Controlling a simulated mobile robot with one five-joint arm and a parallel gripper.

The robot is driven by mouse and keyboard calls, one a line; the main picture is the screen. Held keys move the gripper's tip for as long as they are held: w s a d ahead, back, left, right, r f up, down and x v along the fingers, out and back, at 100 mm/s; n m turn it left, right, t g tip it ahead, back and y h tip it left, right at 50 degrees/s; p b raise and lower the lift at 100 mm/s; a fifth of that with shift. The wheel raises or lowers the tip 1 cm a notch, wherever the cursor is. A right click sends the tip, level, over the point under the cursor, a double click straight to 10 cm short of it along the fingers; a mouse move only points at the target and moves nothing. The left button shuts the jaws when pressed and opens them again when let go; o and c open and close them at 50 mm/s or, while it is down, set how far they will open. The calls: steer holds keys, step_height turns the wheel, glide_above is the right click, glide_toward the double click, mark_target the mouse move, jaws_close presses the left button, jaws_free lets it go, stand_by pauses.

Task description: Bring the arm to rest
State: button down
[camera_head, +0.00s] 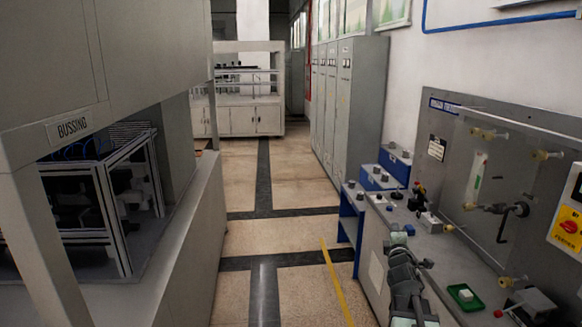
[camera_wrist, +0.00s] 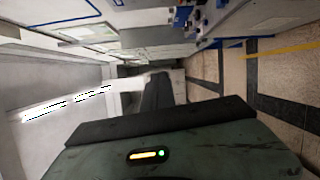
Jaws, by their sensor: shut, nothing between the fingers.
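My arm (camera_head: 405,285) rises from the bottom edge of the head view, right of the middle, folded in front of the grey workbench. Its fingertips are too small to make out there. In the wrist view my gripper (camera_wrist: 157,88) points away from the camera, past a dark green-grey housing with a small yellow and green light. Its dark fingers are together, with nothing held between them. The wrist view shows the room turned on its side, with the floor at the right.
A workbench (camera_head: 440,250) with a fittings panel (camera_head: 490,180) stands at the right. It bears a green tray (camera_head: 465,296) with a white block. A cabinet marked BUSSING (camera_head: 75,128) fills the left. Tall grey lockers (camera_head: 355,100) stand behind. The floor aisle (camera_head: 285,235) between is clear.

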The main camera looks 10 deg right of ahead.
steer(key=s+a+f+m+g+y, duration=0.2)
steer(key=s+a+f+m+g, duration=0.15)
steer(key=a+f, duration=0.7)
steer(key=s+a+f+m+g+y, duration=0.25)
steer(key=a+f+m+g, duration=0.35)
steer(key=a, duration=0.7)
steer(key=s+a+f+m+g+y, duration=0.1)
steer(key=s+a+f+m+g, duration=0.1)
steer(key=s, duration=0.6)
steer(key=s+a+f+m+g+y, duration=0.1)
steer(key=s+f+m+g, duration=0.3)
steer(key=s, duration=0.4)
steer(key=shift+a+f+g, duration=0.5)
steer(key=shift+f+g, duration=0.05)
steer(key=shift+f, duration=0.1)
